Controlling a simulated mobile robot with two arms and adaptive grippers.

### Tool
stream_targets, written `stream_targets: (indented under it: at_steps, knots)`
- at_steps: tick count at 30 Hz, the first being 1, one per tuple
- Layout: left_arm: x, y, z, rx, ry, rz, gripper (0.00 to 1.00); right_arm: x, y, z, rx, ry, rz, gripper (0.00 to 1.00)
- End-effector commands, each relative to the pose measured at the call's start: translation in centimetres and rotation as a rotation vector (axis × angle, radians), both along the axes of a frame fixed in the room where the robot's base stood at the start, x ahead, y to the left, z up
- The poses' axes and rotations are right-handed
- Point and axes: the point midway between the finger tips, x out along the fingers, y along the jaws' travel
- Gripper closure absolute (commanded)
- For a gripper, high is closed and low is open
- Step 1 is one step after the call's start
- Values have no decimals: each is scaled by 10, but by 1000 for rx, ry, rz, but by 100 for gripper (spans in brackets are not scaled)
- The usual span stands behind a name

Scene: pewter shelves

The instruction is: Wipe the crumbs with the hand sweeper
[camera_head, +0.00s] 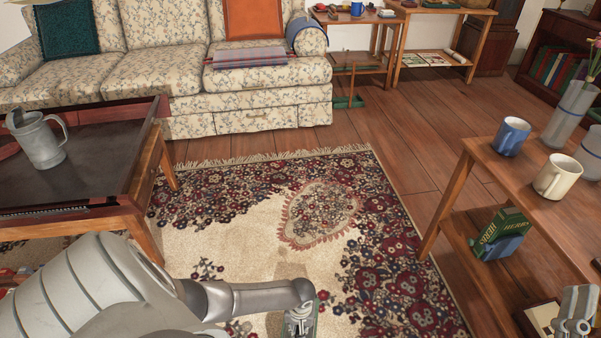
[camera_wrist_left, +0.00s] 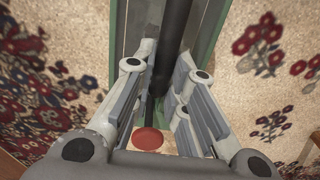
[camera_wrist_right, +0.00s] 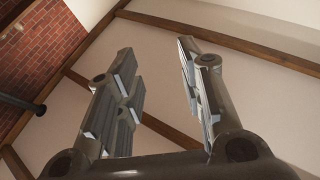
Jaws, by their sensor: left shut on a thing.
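My left gripper (camera_head: 300,322) is low over the patterned rug (camera_head: 240,235) at the bottom of the head view. It also shows in the left wrist view (camera_wrist_left: 163,68), shut on a dark handle (camera_wrist_left: 174,45) between its fingers. Green side parts (camera_wrist_left: 210,45) flank the handle; this looks like the hand sweeper. Its green edge (camera_head: 317,312) shows beside the gripper in the head view. My arm hides most of it. I cannot make out crumbs. My right gripper (camera_wrist_right: 155,55) is open and empty, facing the ceiling; it shows at the lower right of the head view (camera_head: 576,312).
A low dark-topped table (camera_head: 95,175) with a pewter mug (camera_head: 39,141) stands left. A wooden table (camera_head: 490,160) at right holds a blue mug (camera_head: 511,137), a cream mug (camera_head: 558,177) and a vase (camera_head: 571,113). A floral sofa (camera_head: 160,60) stands behind. The middle rug is clear.

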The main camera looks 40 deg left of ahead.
Motion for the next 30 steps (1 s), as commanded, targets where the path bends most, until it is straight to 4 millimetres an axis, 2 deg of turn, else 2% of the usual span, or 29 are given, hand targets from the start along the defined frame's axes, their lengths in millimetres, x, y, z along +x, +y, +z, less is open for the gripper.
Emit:
stream_targets:
  at_steps: [15,30]
  knots:
    - [0,2,11,0,-1,0,100,14,-3,-43,-69,249,-15,65]
    - [0,5,20,0,-1,0,100,16,-9,-87,-130,482,-29,65]
